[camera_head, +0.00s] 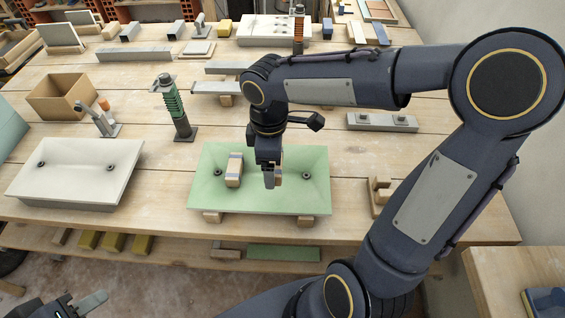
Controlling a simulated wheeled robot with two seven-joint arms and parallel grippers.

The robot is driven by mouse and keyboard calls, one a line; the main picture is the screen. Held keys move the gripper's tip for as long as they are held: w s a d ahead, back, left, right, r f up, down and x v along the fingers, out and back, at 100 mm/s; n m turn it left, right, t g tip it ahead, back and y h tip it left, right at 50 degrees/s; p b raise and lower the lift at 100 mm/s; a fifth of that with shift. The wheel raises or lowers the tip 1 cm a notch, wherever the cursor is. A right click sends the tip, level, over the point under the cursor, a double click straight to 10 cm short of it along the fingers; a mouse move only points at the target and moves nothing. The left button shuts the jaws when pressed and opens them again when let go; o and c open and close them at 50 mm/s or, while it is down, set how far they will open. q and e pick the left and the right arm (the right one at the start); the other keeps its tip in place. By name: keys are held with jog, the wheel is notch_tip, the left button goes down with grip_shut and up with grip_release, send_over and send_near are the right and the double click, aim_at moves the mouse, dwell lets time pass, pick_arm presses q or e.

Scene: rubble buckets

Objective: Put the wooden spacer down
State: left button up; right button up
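A pale wooden piece, seemingly the spacer (278,177), shows at the fingertips of my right gripper (272,180), low over the green tray (300,205). The gripper points down and looks shut on it. The fingers hide most of the piece, and I cannot tell whether it touches the tray. A second wooden block (234,170) with grey bands lies on the tray to the left, apart from the gripper. My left gripper (80,306) is cut off at the bottom left corner, away from the tray; its opening is unclear.
A white tray (75,170) stands left. A green-sleeved post (172,105) and a wooden box (65,97) stand behind. A notched wooden piece (381,192) lies right of the green tray, a grey metal bar (382,122) behind it. Bare tabletop separates the trays.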

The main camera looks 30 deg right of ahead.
send_over(285, 175)
jog(key=f, duration=0.6)
jog(key=shift+s+a, duration=0.15)
jog(key=shift+a, duration=0.05)
jog(key=shift+d+f, duration=0.15)
jog(key=shift+f, duration=0.75)
jog(key=shift+d+f, duration=0.1)
jog(key=shift+f, duration=0.8)
jog(key=shift+f, duration=0.1)
jog(key=shift+f, duration=0.15)
jog(key=o, duration=0.9)
jog(key=shift+r, duration=0.2)
